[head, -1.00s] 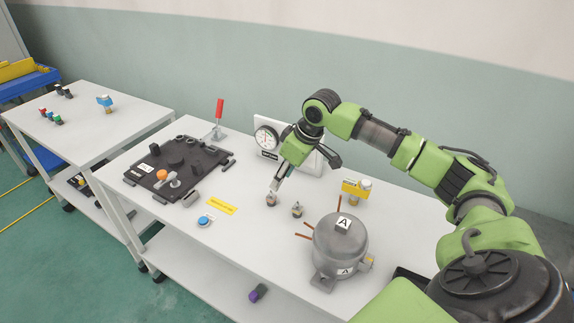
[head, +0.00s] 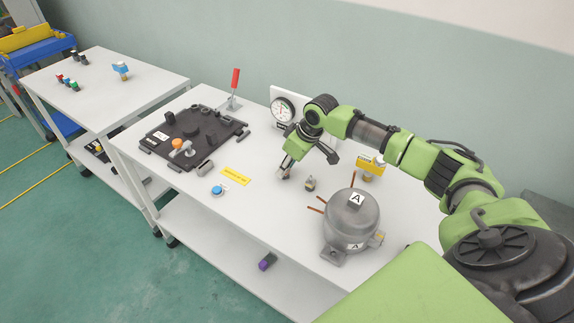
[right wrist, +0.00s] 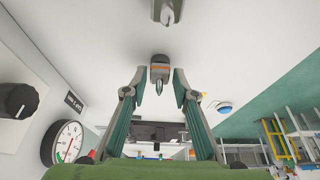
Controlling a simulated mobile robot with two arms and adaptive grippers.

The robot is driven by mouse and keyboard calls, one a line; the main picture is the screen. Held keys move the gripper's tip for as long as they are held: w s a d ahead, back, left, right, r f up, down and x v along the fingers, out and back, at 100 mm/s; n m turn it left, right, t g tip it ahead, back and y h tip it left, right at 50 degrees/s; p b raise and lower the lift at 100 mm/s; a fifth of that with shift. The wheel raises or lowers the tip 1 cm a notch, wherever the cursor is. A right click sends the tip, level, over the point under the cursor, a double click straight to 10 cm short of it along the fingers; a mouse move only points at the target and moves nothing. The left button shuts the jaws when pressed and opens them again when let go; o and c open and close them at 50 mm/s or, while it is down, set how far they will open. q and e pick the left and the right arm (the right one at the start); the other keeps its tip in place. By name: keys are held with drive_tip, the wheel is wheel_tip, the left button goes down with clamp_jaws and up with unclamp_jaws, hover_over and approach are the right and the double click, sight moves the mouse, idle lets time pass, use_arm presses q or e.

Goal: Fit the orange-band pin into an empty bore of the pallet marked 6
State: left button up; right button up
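A small metal pin with an orange band (right wrist: 159,69) stands upright on the white table. My right gripper (right wrist: 159,82) is open, its fingers on either side of the pin with a visible gap. In the head view my right gripper (head: 286,168) reaches down just over that pin (head: 283,175). A second pin (head: 310,184) stands to its right; it also shows in the right wrist view (right wrist: 167,10). A dark pallet (head: 214,152) with dark parts and an orange knob lies on the table's left part; its number cannot be read. My left gripper is out of view.
A grey compressor (head: 351,220) marked A, with copper tubes, stands at the front right. A gauge (head: 283,110) and a yellow-labelled block (head: 369,165) stand behind. A blue button (head: 217,190) and yellow label (head: 236,176) lie between pallet and pins.

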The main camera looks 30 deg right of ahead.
clamp_jaws()
drive_tip(key=shift+c, duration=0.7)
unclamp_jaws()
clamp_jaws()
drive_tip(key=shift+r, duration=0.1)
drive_tip(key=shift+r+p, duration=2.15)
drive_tip(key=shift+p, duration=0.6)
drive_tip(key=shift+f, duration=0.1)
